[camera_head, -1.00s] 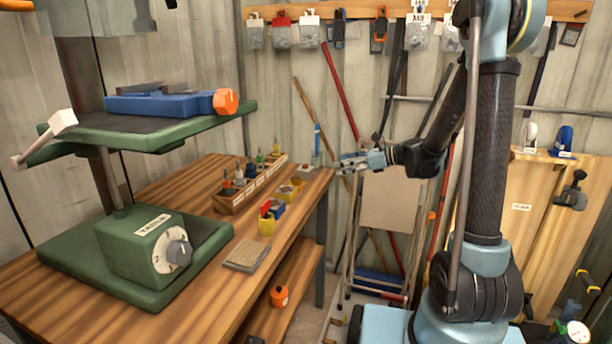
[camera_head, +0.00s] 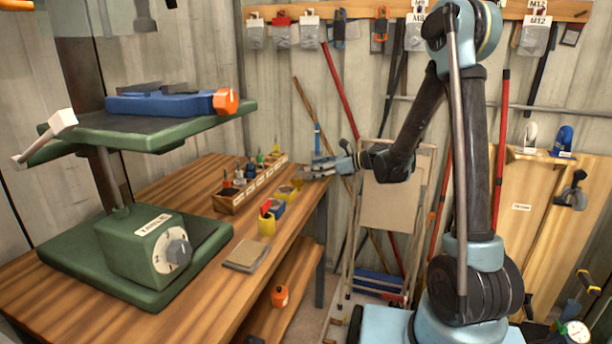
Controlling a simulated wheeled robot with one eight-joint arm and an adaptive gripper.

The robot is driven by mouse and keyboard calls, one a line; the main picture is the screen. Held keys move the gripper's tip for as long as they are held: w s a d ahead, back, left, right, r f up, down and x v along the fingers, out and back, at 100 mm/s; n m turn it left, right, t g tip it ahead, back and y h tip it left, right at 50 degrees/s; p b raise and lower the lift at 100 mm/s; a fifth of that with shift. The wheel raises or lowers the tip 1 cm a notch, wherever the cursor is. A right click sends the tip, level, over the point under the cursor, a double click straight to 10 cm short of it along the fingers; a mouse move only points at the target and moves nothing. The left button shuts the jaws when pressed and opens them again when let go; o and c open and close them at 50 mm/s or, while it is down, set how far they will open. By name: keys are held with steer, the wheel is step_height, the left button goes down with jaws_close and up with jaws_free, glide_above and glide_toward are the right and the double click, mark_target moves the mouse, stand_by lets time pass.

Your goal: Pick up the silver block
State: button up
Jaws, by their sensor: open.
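My gripper (camera_head: 305,173) is open at the far right end of the wooden workbench (camera_head: 195,300), low over the top, its fingers pointing left. It is small in view, and the gap between its fingers is hard to make out. I cannot clearly pick out the silver block. A small pale block stood at this corner in the earlier view, and my gripper now covers that spot. Whether the fingers are around it, above it or touching it cannot be told.
A flat pad (camera_head: 246,254) lies nearer. A green drill press (camera_head: 140,245) fills the bench's left side. A pale board on a trolley (camera_head: 388,212) stands right of the bench.

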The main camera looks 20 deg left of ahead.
steer(key=shift+x, duration=1.1)
steer(key=shift+c, duration=0.6)
steer(key=c, duration=1)
